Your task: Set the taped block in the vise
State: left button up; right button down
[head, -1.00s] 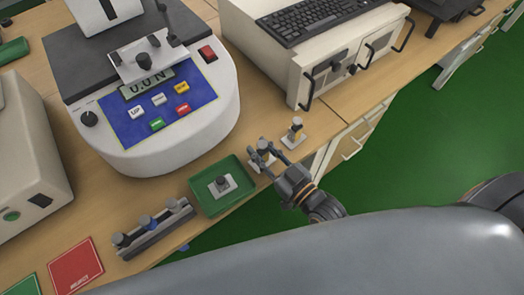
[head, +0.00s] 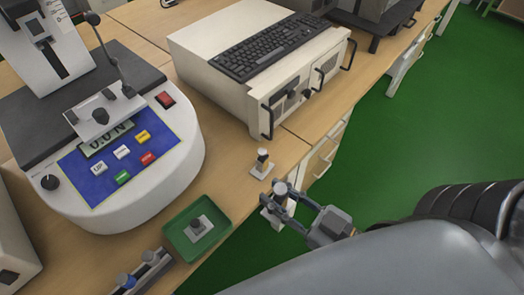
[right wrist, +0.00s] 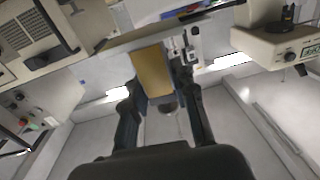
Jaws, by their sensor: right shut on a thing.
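My right gripper (head: 277,198) is shut on a small piece, apparently the taped block (head: 281,187). The piece has a grey round top and a pale base, and is near the bench's front edge. In the right wrist view, a flat yellow-tan face (right wrist: 152,72) shows between the fingers. A clamp-like fixture with a pale plate and dark knob, possibly the vise (head: 102,114), sits on the test machine (head: 165,175), well left of the gripper. My left gripper is not in view.
A similar small piece (head: 262,160) stands on the bench just behind my right gripper. A green tray (head: 172,246) holds another. A rack (head: 148,272) with round posts lies at lower left. A case with a keyboard (head: 262,47) stands behind. Bare wood lies between.

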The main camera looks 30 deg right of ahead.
jog(key=shift+s+d+r, duration=0.1)
jog(key=shift+s+r, duration=0.05)
jog(key=shift+s, duration=0.05)
jog(key=w+d+m+t+h, duration=0.1)
jog(key=w+d+m+h, duration=0.1)
jog(key=w+m+h, duration=0.2)
jog(key=w+h, duration=0.3)
jog(key=w, duration=0.2)
jog(key=shift+w+d+f+m+t, duration=0.2)
jog(key=shift+w+m+t, duration=0.1)
jog(key=shift+w+m, duration=0.1)
jog(key=shift+s, duration=0.1)
jog(key=s+n+y, duration=0.1)
jog(key=s+y, duration=0.1)
jog(key=s, duration=0.1)
jog(key=s+a+n+g+y, duration=0.1)
jog(key=s+n+y, duration=0.1)
jog(key=s+a+n+y, duration=0.1)
jog(key=s+y, duration=0.1)
jog(key=s, duration=0.1)
jog(key=shift+s, duration=0.35)
jog(key=shift+s+a+r+n+g+y, duration=0.2)
jog(key=shift+s+n+g+y, duration=0.1)
jog(key=shift+s+n+y, duration=0.15)
